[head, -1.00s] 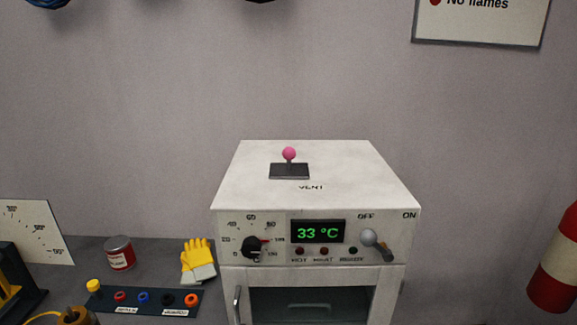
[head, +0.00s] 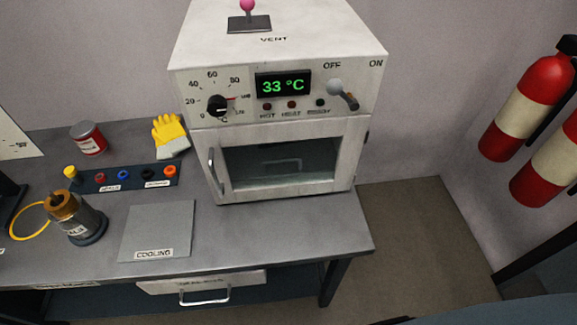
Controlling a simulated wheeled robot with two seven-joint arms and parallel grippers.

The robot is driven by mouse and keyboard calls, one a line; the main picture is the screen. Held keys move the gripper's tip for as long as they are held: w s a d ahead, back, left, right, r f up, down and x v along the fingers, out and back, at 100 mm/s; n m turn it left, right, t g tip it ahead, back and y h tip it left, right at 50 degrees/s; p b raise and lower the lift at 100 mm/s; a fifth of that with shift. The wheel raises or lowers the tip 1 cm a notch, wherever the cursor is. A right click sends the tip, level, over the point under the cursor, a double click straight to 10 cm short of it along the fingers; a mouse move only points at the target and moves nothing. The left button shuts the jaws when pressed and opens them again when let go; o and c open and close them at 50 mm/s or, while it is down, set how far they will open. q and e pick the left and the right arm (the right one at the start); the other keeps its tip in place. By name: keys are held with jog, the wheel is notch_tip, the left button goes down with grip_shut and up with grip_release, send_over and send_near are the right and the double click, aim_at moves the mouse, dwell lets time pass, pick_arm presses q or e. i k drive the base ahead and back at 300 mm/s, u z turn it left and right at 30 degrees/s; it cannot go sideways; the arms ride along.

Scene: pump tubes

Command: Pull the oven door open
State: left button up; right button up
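The oven (head: 184,92) is a white box standing on the grey bench at the upper middle of the head view. Its door (head: 262,190) is shut, with a dark glass window (head: 290,160). A vertical metal handle (head: 215,172) is on the door's left side. The display above the door reads 33 °C. The dial (head: 218,106) is left of the display and the lever switch (head: 342,94) is right of it, on the OFF side. Neither of my grippers is in view.
A grey plate marked COOLING (head: 157,228) lies in front of the oven. A metal cylinder (head: 76,216), yellow gloves (head: 170,136) and a red can (head: 88,138) stand to the left. A drawer (head: 200,283) is under the bench. Red extinguishers (head: 528,106) hang at right.

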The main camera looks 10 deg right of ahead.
aim_at(208, 142)
jog(key=z, duration=0.05)
jog(key=k, duration=1.15)
jog(key=u, duration=0.7)
jog(key=i, duration=1)
jog(key=z, duration=0.25)
